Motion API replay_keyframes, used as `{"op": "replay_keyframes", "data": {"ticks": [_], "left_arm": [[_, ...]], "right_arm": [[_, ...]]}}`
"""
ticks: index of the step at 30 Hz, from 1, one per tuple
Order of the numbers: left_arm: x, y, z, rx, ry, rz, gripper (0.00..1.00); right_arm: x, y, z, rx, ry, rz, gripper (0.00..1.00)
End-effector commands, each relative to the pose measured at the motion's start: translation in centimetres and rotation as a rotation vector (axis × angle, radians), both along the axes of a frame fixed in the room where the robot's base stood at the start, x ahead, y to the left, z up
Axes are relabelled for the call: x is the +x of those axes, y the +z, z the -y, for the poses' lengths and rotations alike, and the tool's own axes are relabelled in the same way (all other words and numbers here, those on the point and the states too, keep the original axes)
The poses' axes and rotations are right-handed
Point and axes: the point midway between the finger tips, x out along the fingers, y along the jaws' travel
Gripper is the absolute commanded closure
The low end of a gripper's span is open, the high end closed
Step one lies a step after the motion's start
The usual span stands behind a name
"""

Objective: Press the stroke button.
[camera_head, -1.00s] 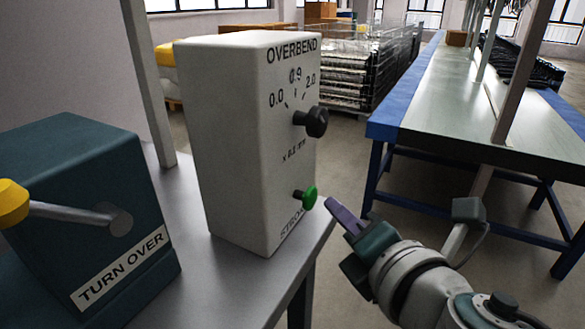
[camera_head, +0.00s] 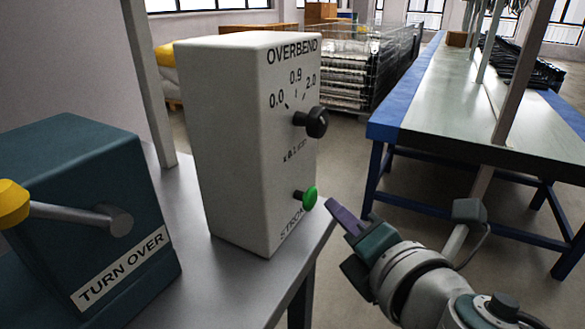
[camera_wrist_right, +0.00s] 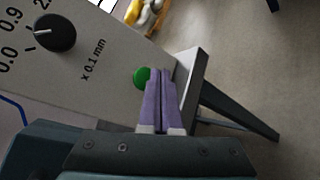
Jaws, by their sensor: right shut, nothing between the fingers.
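The green stroke button (camera_head: 309,197) sticks out low on the front face of the pale overbend box (camera_head: 235,150), above the word STROKE. My right gripper (camera_head: 335,208) is shut and empty, its purple fingertips to the right of the button, with a small gap showing between them in the head view. In the right wrist view the button (camera_wrist_right: 142,77) shows just beyond and left of the purple fingertips (camera_wrist_right: 160,84), which partly cover it. I cannot tell the depth gap there. My left gripper is not in view.
A black overbend knob (camera_head: 316,122) sits above the button. A teal TURN OVER box (camera_head: 90,190) with a yellow-knobbed lever stands at left on the grey table (camera_head: 230,285). A long blue-edged bench (camera_head: 430,120) stands at right, with open floor between.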

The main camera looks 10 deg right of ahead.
Motion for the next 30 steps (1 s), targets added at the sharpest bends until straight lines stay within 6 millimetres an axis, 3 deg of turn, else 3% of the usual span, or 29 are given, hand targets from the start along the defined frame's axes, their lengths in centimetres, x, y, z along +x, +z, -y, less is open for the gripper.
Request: {"op": "replay_keyframes", "data": {"ticks": [30], "left_arm": [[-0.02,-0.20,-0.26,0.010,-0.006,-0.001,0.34]], "right_arm": [[0.40,-0.07,-0.58,0.000,-0.001,-0.001,1.00]]}}
